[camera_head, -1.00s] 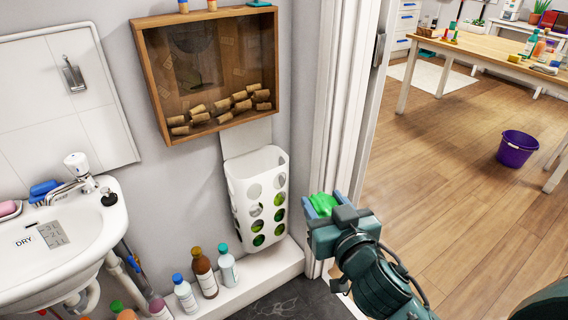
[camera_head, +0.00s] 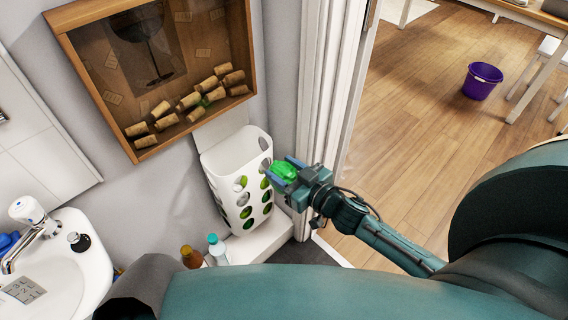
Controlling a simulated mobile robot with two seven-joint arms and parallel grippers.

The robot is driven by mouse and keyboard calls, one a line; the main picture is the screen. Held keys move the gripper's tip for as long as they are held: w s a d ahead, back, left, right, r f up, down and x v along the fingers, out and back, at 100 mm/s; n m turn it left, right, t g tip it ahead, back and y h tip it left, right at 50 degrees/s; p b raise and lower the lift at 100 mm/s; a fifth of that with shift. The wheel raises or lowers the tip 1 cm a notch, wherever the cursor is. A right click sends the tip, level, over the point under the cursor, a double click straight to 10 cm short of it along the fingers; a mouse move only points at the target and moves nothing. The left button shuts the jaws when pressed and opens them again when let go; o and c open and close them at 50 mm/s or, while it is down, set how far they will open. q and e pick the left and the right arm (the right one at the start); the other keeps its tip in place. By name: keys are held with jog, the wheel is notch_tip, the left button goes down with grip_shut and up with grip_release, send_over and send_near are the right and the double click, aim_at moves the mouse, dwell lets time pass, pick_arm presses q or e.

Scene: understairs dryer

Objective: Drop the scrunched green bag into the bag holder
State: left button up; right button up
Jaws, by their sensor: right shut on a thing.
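The white bag holder (camera_head: 226,166) is an open-topped bin with round holes, fixed to the wall below a cork display box. Green shows through its holes. My right gripper (camera_head: 281,172) is shut on the scrunched green bag (camera_head: 285,170), whose bright green bulk shows between the blue-tipped fingers. The gripper is just right of the holder, near its right side and below its rim in the picture; whether it touches cannot be told. My left gripper is not in view.
The cork box (camera_head: 155,75) juts out above the holder. Bottles (camera_head: 217,249) stand on the white ledge below it. A white sink (camera_head: 60,262) is at lower left. A door frame (camera_head: 325,110) stands right of the holder. A purple bucket (camera_head: 481,81) is on the floor beyond.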

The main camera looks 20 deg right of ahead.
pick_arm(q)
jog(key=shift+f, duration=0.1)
pick_arm(e)
jog(key=shift+r+p, duration=0.2)
jog(key=shift+p, duration=0.1)
pick_arm(q)
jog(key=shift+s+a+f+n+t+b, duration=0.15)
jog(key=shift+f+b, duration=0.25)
jog(key=shift+b, duration=1.05)
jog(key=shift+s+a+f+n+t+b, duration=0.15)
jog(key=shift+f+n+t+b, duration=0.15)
jog(key=shift+b, duration=1.1)
pick_arm(e)
jog(key=x, duration=1.9)
jog(key=shift+r, duration=0.4)
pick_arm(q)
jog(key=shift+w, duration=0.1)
pick_arm(e)
jog(key=o, duration=0.9)
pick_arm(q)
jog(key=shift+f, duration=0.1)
pick_arm(e)
jog(key=o, duration=0.4)
jog(key=shift+c, duration=0.2)
